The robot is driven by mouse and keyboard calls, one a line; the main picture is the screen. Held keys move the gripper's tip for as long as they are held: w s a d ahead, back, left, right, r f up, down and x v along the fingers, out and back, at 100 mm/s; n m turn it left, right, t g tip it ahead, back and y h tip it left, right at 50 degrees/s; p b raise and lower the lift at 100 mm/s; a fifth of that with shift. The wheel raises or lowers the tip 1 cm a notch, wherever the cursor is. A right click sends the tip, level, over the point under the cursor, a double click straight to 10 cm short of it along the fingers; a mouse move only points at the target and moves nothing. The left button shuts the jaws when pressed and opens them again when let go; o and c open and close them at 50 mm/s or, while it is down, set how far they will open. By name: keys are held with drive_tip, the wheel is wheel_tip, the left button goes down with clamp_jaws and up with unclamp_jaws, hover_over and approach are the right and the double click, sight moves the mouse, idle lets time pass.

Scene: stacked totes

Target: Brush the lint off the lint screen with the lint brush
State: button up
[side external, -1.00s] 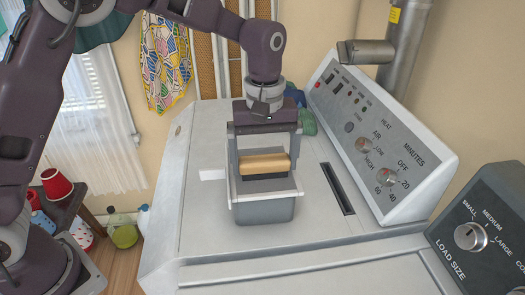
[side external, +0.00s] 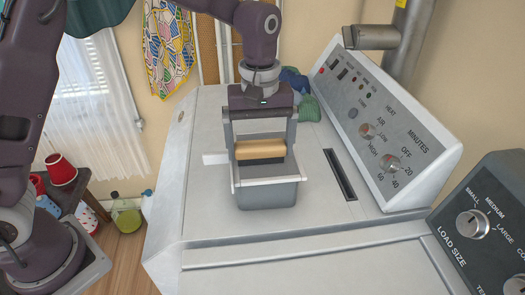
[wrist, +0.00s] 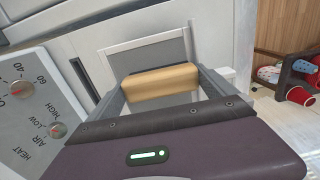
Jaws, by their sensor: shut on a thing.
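My gripper (side external: 262,148) is shut on the lint brush (side external: 260,149), a block with a tan wooden handle and dark bristles below it. The brush also shows between the fingers in the wrist view (wrist: 161,85). A grey panel with a white frame (side external: 279,181), which looks like the lint screen, lies over a grey bin (side external: 268,195) on the dryer top. It shows in the wrist view too (wrist: 148,50). The brush is over the screen's far part in the side view. I cannot tell whether the bristles touch it.
A dark slot (side external: 341,175) is in the dryer top, right of the bin. The control panel (side external: 385,125) rises behind it. A white block (side external: 215,158) is left of the bin. Green and blue cloths (side external: 308,108) lie behind. The dryer's front top is clear.

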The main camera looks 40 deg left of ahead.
drive_tip(key=shift+w+a, duration=3)
drive_tip(key=shift+w+r, duration=0.1)
drive_tip(key=shift+r, duration=0.1)
wheel_tip(320, 180, up, 8)
drive_tip(key=shift+f, duration=0.15)
